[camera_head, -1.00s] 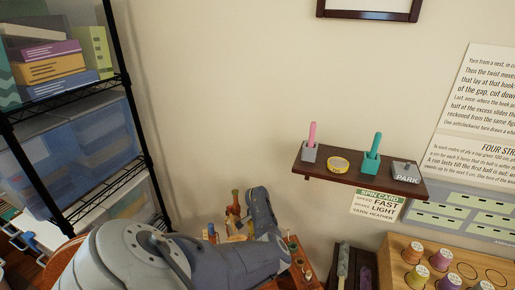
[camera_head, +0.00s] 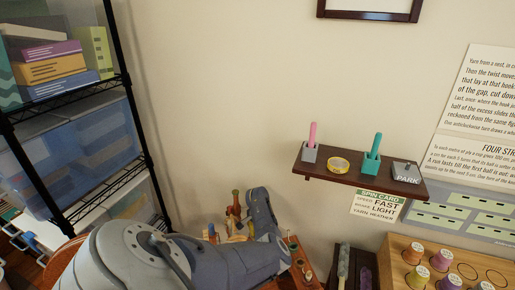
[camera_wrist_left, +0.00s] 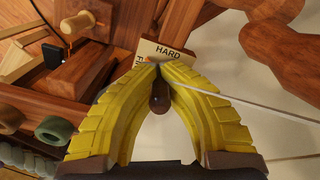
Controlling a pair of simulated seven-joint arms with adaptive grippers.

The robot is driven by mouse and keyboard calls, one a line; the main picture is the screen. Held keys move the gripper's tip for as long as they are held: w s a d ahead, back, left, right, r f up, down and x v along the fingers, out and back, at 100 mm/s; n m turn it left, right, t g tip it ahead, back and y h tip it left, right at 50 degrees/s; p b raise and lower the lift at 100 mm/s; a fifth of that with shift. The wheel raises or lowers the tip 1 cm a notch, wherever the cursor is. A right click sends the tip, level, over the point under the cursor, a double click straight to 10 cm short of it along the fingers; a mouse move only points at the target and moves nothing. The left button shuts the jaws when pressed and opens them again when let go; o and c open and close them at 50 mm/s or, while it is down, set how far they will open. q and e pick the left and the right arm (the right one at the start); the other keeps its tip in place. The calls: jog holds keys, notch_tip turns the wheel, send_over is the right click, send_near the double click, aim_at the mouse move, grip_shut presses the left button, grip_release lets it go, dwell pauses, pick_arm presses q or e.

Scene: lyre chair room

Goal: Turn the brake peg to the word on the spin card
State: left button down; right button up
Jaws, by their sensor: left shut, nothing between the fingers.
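The spin card (camera_head: 378,205) hangs under the wall shelf in the head view; it reads speed FAST, brake LIGHT, yarn HEATHER. In the left wrist view, my left gripper (camera_wrist_left: 158,66) has its yellow fingertips together and holds nothing. Its tips are in front of a pale label (camera_wrist_left: 165,52) reading HARD, with another word mostly hidden by the fingers. A dark brown rounded knob (camera_wrist_left: 159,104) shows in the gap between the fingers; I cannot tell if it is the brake peg. In the head view my left arm hides the gripper. My right gripper is not in view.
Wooden parts and a light peg (camera_wrist_left: 78,23) crowd the left of the wrist view. A thin pale strand (camera_wrist_left: 235,107) runs right from the fingertips. The shelf (camera_head: 340,177) holds small items. A spool rack (camera_head: 400,255) stands at right.

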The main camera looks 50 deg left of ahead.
pick_arm(q)
jog(key=shift+w+r+n, duration=0.15)
jog(key=shift+w+n, duration=0.05)
jog(key=shift+n, duration=0.3)
jog(key=n, duration=0.5)
jog(key=shift+a+n, duration=0.15)
jog(key=shift+n, duration=0.25)
jog(key=shift+a+r+n, duration=0.1)
jog(key=shift+a+n, duration=0.05)
jog(key=shift+n, duration=2.25)
jog(key=shift+a, duration=0.1)
jog(key=c, duration=1.9)
grip_release()
jog(key=o, duration=0.6)
jog(key=shift+s+d+f, duration=0.15)
jog(key=shift+d+f, duration=0.05)
jog(key=shift+d, duration=0.05)
notch_tip(320, 180, up, 12)
jog(key=shift+r, duration=0.1)
